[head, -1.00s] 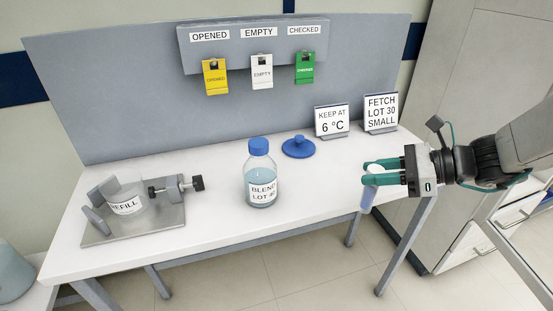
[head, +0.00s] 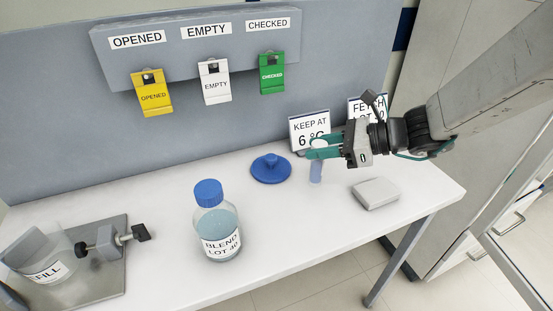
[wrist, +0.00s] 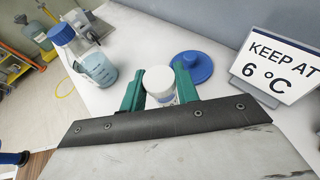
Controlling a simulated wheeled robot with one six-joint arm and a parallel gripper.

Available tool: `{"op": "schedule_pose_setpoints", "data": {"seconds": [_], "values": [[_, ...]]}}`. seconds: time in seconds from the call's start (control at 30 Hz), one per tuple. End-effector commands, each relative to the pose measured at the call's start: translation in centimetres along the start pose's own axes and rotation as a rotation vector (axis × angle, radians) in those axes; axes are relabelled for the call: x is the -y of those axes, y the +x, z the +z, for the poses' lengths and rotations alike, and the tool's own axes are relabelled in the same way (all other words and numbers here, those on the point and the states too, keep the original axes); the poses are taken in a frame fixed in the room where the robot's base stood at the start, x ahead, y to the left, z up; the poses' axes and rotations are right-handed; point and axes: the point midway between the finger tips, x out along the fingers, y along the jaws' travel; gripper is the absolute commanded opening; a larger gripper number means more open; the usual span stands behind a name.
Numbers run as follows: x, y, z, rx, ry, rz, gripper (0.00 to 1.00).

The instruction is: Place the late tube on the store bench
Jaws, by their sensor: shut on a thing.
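My gripper (head: 318,148) is shut on a small tube (head: 316,172) with a white cap and a pale blue body. The tube hangs upright over the rear of the white store bench (head: 300,225), in front of the "KEEP AT 6 °C" sign (head: 308,128). I cannot tell whether its bottom touches the bench. In the wrist view the white cap (wrist: 160,80) shows between the green fingers (wrist: 159,88). The tube's label is mostly hidden.
A blue knobbed lid (head: 271,169) lies left of the tube. A grey block (head: 375,193) sits at right. The "FETCH" sign (head: 362,108) is partly hidden.

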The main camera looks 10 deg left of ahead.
Motion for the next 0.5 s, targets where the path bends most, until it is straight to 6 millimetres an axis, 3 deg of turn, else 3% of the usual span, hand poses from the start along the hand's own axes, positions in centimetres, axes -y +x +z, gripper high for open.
{"op": "schedule_pose_setpoints", "data": {"seconds": [0.03, 0.2, 0.5], "values": [[-0.2, 1.5, 0.5, 0.0, -0.002, 0.008, 0.09], [-0.1, 5.2, 1.6, 0.0, -0.001, 0.004, 0.09], [0.0, 8.2, 2.5, 0.001, -0.001, 0.002, 0.09]]}}
